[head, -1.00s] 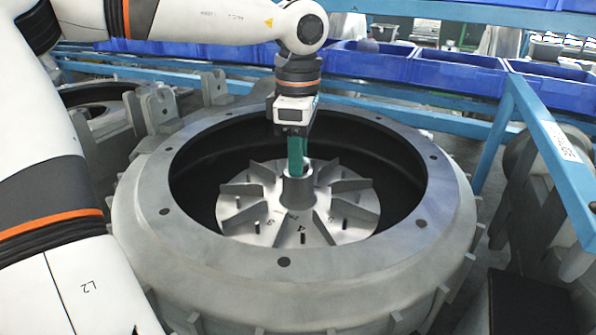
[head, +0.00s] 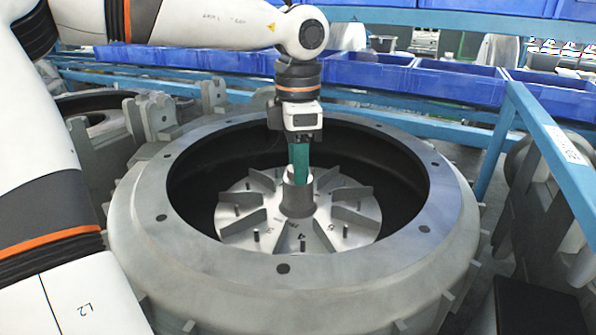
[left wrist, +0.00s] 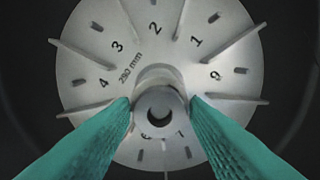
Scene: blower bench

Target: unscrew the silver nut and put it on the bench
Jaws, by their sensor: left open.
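The finned silver impeller (head: 240,215) sits inside the large grey blower housing (head: 205,277), with an upright grey hub (head: 297,200) at its centre. In the left wrist view, a round silver end with a dark hole (left wrist: 173,98) shows at the hub. I cannot clearly tell the silver nut's outline from the hub there. My left gripper (head: 299,180) points down over the hub. Its green fingers are open, with one tip on each side of the round end in the left wrist view (left wrist: 159,100). Whether they touch it is unclear. My right gripper is out of view.
The housing's wide rim surrounds the impeller and the left gripper. Blue bins (head: 455,78) stand on a blue rack behind. A blue rail (head: 555,150) runs down the right side. Other grey castings (head: 150,115) stand at the left.

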